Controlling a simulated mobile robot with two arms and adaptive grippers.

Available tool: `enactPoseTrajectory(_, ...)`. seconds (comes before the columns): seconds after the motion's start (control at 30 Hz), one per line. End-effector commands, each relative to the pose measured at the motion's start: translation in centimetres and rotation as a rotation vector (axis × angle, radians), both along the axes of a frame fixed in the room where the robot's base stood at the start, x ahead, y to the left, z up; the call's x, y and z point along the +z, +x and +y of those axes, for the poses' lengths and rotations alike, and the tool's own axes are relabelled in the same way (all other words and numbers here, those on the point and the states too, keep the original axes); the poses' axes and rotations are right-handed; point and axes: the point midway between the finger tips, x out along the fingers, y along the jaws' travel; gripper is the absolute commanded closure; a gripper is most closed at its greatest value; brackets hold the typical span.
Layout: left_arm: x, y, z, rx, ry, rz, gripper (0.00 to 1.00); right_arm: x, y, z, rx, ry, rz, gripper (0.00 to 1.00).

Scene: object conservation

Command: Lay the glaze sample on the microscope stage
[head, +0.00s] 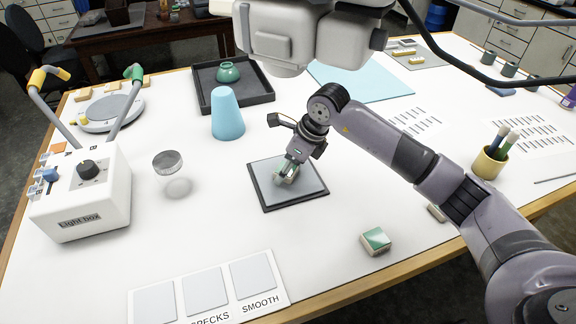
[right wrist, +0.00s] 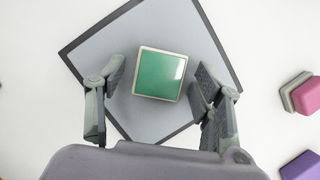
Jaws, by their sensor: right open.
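The glaze sample, a square tile with a glossy green top and pale edges, shows in the right wrist view (right wrist: 160,74). It lies flat on the microscope stage, a grey square plate with a dark rim (head: 306,190), which also shows in the wrist view (right wrist: 108,48). My right gripper (head: 287,176) is low over the stage. In the wrist view its fingers (right wrist: 160,95) are open on either side of the tile, with gaps visible. In the head view the fingers mostly hide the tile. My left gripper is not in view.
A white microscope head (head: 290,40) hangs above the back of the table. Another green-topped tile (head: 376,240) lies front right. A pencil cup (head: 489,163) stands right.

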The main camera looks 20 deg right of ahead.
Motion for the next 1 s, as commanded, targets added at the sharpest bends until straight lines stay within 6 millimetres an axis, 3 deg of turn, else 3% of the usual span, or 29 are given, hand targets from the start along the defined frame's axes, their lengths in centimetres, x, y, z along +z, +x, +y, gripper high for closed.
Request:
enactPoseTrajectory(0.17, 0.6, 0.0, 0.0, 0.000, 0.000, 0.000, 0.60, 0.6, 0.0, 0.0, 0.000, 0.000, 0.000, 0.39)
enactPoseTrajectory(0.23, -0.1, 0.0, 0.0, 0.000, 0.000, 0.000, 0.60, 1.1, -0.1, -0.3, 0.000, -0.001, -0.004, 0.39)
enactPoseTrajectory(0.63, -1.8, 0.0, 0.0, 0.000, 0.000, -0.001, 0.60, 6.7, -1.8, -2.0, -0.001, -0.001, -0.002, 0.39)
enactPoseTrajectory(1.0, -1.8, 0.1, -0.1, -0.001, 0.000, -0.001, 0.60, 7.3, -2.0, -2.1, 0.000, 0.000, 0.000, 0.39)
